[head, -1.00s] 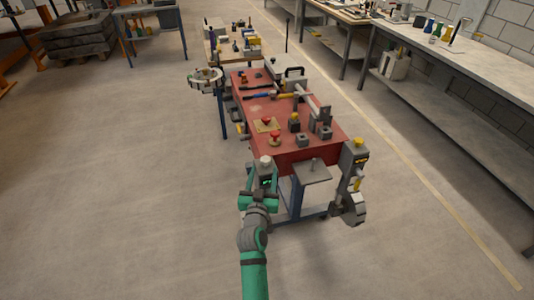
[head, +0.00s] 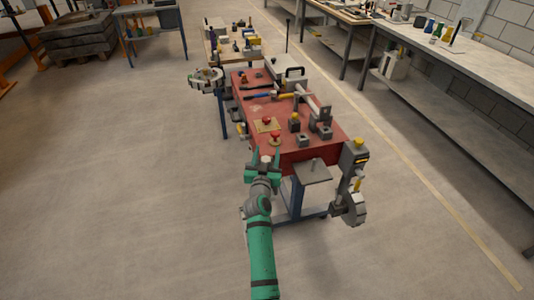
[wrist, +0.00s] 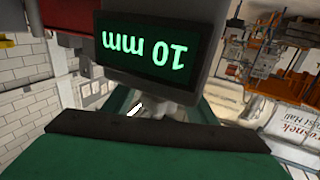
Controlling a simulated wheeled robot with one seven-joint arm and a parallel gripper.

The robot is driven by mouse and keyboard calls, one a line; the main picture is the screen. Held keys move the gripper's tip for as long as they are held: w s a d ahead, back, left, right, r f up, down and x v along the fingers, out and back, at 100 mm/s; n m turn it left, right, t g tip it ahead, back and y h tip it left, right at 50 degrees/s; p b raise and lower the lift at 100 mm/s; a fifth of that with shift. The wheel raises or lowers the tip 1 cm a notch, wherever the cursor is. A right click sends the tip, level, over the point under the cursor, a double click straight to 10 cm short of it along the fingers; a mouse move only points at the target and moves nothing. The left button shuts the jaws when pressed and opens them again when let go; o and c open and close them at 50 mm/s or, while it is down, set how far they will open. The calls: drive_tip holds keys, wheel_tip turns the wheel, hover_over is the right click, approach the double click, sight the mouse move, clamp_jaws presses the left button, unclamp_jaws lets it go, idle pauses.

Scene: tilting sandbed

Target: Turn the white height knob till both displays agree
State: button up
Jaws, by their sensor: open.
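The white height knob (head: 265,159) shows between the raised green fingers of my gripper (head: 265,153) in the head view. In the wrist view a pale, partly hidden shape (wrist: 172,112), seemingly the knob, lies between the open fingers. I cannot tell whether they touch it. A dark display (wrist: 143,46) above it shows "10 mm" in green, upside down; in the head view my gripper hides it. Another small display, amber (head: 362,157), is on the grey post at the right front corner; its reading is too small to tell.
The red bench top (head: 262,103) holds red mushroom-shaped pieces, grey blocks and tools. A yellow knob (head: 358,143) tops the right post, with a grey handwheel (head: 354,208) below. A small grey shelf (head: 313,173) juts from the front. The floor to the left is clear.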

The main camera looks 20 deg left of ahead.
sight(270, 158)
drive_tip(key=c, duration=1)
drive_tip(key=shift+c, duration=0.2)
drive_tip(key=shift+m+h, duration=0.4)
drive_tip(key=shift+h, duration=0.2)
drive_tip(key=shift+d+m+h, duration=0.15)
drive_tip(key=shift+m+h, duration=0.25)
drive_tip(key=shift+h, duration=0.3)
drive_tip(key=m+h, duration=0.1)
drive_tip(key=h, duration=0.1)
drive_tip(key=d+m+h, duration=0.1)
drive_tip(key=m+h, duration=0.1)
drive_tip(key=h, duration=0.1)
drive_tip(key=shift+d+r+m+h, duration=0.1)
drive_tip(key=shift+d+m+h, duration=0.05)
drive_tip(key=shift+m+h, duration=0.15)
drive_tip(key=shift+s+d+m+g+h, duration=0.1)
drive_tip(key=shift+d+m+g+h, duration=0.1)
drive_tip(key=shift+m+g+h, duration=0.4)
drive_tip(key=shift+s+d+m+g+h, duration=0.1)
drive_tip(key=shift+d+m+g+h, duration=0.15)
drive_tip(key=shift+m+h, duration=0.65)
drive_tip(key=shift+d+m+g+h, duration=0.2)
drive_tip(key=shift+m+g+h, duration=0.15)
drive_tip(key=shift+h, duration=0.75)
